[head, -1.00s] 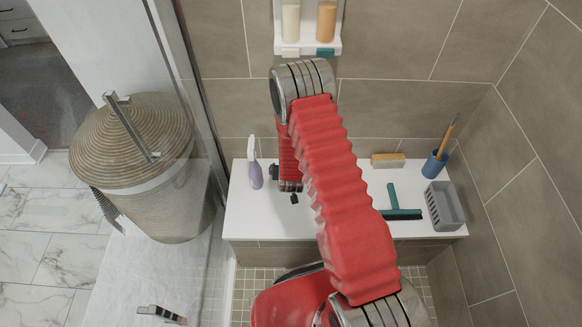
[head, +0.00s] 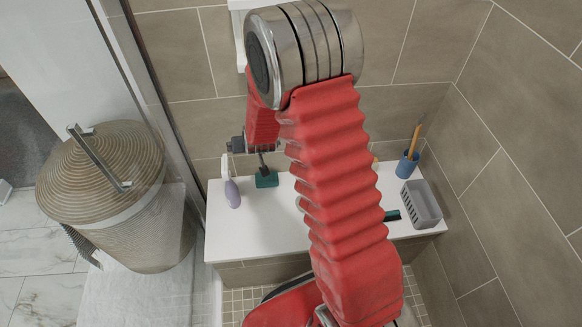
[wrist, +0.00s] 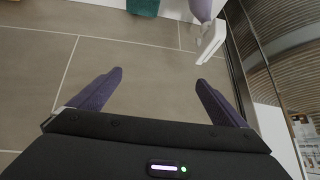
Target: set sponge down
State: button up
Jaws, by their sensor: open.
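A teal block (head: 266,179), which looks like the sponge, sits on the white bench (head: 250,228) near its back edge, close to the tiled wall. It also shows cut off at the top of the wrist view (wrist: 143,7). My gripper (head: 250,155) is above the bench, just above the teal block. In the wrist view my gripper (wrist: 159,77) has its two fingers spread, with only tile between them. The teal block lies beyond the fingers, apart from them.
A purple spray bottle (head: 232,193) with a white trigger (wrist: 211,43) stands left of the block. A grey basket (head: 421,204), a blue cup (head: 407,164) and a partly hidden squeegee (head: 392,215) are at the right. A wicker hamper (head: 105,200) stands outside the glass.

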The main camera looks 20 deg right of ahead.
jog(key=s+a+r+n+g+y, duration=0.1)
jog(key=s+r, duration=0.5)
jog(key=r, duration=0.4)
jog(key=s+a+r, duration=0.1)
jog(key=s+r, duration=0.5)
jog(key=r, duration=0.4)
jog(key=s+r, duration=0.4)
jog(key=s, duration=0.7)
jog(key=s+d+r+n+g, duration=0.1)
jog(key=s+r, duration=0.3)
jog(key=s, duration=0.7)
jog(key=shift+s+r, duration=0.25)
jog(key=shift+r, duration=0.05)
jog(key=shift+d, duration=0.15)
